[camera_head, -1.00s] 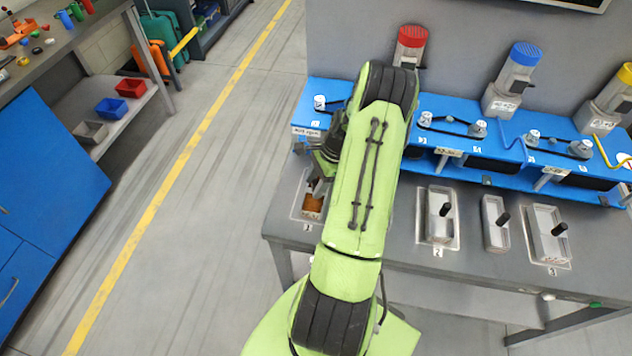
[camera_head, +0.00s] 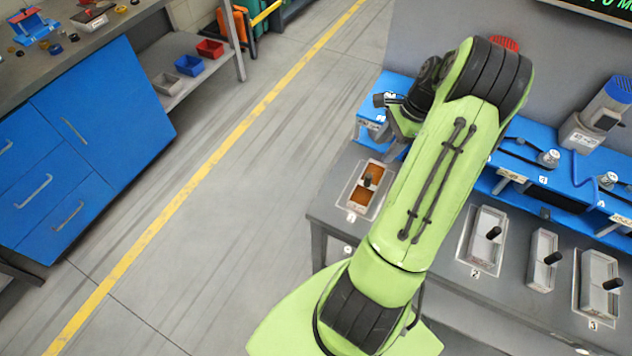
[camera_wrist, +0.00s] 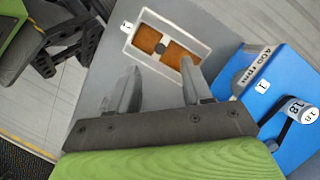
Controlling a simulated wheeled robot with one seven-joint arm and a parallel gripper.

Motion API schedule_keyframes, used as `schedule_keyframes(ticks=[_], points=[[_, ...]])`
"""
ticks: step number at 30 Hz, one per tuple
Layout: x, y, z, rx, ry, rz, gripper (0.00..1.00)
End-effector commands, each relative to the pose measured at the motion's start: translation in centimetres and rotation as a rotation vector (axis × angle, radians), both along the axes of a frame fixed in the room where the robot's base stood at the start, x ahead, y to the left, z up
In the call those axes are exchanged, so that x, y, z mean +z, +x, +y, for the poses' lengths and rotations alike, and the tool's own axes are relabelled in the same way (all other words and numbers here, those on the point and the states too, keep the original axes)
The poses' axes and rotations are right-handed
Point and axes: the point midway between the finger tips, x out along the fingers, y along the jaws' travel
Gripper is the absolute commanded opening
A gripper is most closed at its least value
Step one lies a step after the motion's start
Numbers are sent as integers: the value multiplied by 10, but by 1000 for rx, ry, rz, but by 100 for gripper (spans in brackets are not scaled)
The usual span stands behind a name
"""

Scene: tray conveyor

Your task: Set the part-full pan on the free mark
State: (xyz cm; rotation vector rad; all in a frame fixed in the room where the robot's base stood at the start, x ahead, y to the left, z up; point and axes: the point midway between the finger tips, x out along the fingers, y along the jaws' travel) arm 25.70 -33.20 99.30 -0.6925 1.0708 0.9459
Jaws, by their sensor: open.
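A light grey pan (camera_head: 352,190) with brown-orange contents and a dark upright handle sits on the mark labelled 1, at the left end of the grey bench. In the wrist view the same pan (camera_wrist: 129,42) lies just beyond my fingertips, apart from them. My gripper (camera_wrist: 160,66) is open, with nothing between its two fingers. In the head view my arm hides most of the gripper. Other grey pans stand to the right: one on mark 2 (camera_head: 473,252), one on mark 3 (camera_head: 592,318), and a narrower pan (camera_head: 541,262) between them. No brown shows in these.
A blue raised unit (camera_head: 530,165) with belts and pulleys runs along the back of the bench (camera_head: 445,285). Blue drawers (camera_head: 95,125) are at left, with open floor between.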

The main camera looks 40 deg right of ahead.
Motion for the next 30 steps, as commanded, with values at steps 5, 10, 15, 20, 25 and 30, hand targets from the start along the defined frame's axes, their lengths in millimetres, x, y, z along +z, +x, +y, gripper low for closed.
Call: schedule_keyframes(ticks=[5,10,15,20,25,30], points=[[83,43,94,481,-230,-44,49],[150,33,205,1003,-470,-145,49],[183,-23,292,1503,-696,-317,49],[182,-67,323,1803,-829,-463,49],[179,-78,329,1885,-862,-504,49],[180,-77,328,1883,-862,-502,49]])
